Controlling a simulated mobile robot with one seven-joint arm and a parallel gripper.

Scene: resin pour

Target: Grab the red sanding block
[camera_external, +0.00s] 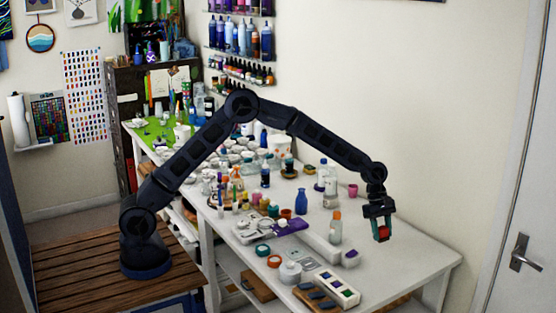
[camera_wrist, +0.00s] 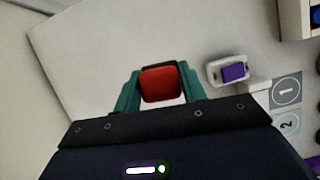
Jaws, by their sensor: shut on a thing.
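The red sanding block (camera_wrist: 162,84) is a small rounded block with a red face and a dark edge. It sits between the two teal fingers of my gripper (camera_wrist: 160,92) in the wrist view, and both fingers press on its sides. In the external view my gripper (camera_external: 381,229) hangs from the arm over the right part of the white table, with the red block (camera_external: 382,233) low between the fingers. The block appears held above the table top; the exact height is hard to tell.
The white table (camera_external: 410,262) is clear around and right of my gripper. A pink cup (camera_external: 353,190) stands behind.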

